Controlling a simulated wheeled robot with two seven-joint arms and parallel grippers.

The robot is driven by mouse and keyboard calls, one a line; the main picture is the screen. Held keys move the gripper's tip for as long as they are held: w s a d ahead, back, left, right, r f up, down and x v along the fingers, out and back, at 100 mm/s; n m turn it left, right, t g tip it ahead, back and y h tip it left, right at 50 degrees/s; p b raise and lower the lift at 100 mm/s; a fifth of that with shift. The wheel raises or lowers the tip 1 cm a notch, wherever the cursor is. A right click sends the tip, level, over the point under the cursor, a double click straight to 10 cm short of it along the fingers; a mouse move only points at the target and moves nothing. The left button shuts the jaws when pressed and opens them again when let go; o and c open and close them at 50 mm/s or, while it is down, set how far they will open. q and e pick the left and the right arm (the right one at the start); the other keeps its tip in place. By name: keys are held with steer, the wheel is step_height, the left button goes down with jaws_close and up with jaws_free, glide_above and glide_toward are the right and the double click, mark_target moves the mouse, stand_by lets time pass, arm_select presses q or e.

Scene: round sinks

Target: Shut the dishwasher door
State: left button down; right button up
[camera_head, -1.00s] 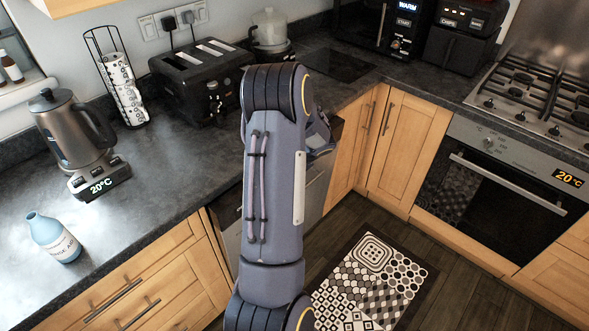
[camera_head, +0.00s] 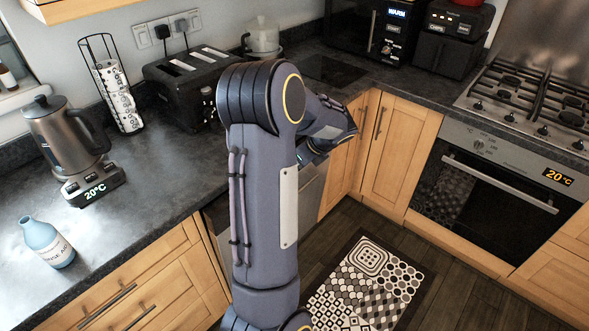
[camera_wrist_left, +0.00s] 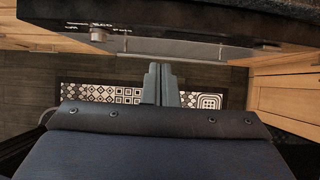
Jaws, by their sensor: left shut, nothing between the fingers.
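The dishwasher has a steel front (camera_head: 310,196) under the counter, partly hidden behind my left arm. In the left wrist view its black control panel (camera_wrist_left: 150,38) with a small dial runs across the top, and the steel door edge (camera_wrist_left: 170,50) shows below it. The door stands about upright; I cannot tell whether it is fully flush. My left gripper (camera_wrist_left: 165,78) is shut and empty, its fingers in front of the door. Whether they touch it is unclear. My right gripper is not in view.
A patterned mat (camera_head: 365,285) lies on the floor. A kettle (camera_head: 62,135), a blue bottle (camera_head: 48,242) and a toaster (camera_head: 190,85) stand on the counter (camera_head: 140,205). The oven (camera_head: 490,200) is at the right. Drawers (camera_head: 135,285) adjoin the dishwasher.

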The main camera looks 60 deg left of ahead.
arm_select(q)
steer(key=s+d+f+g+y+b, duration=0.1)
steer(key=d+f+y+b, duration=0.35)
steer(key=f, duration=0.75)
steer(key=d+f+g+y+b, duration=0.1)
steer(key=d+f+y+b, duration=0.1)
steer(key=d+f+y, duration=0.65)
steer(key=s+a+f+h+p, duration=0.1)
steer(key=a+f, duration=0.1)
steer(key=a, duration=0.5)
steer(key=s+a+f+h+p, duration=0.1)
steer(key=s+a+f+h, duration=0.1)
steer(key=a, duration=0.6)
steer(key=shift+s+p, duration=0.2)
steer(key=shift+p, duration=0.1)
steer(key=shift+a+f, duration=0.1)
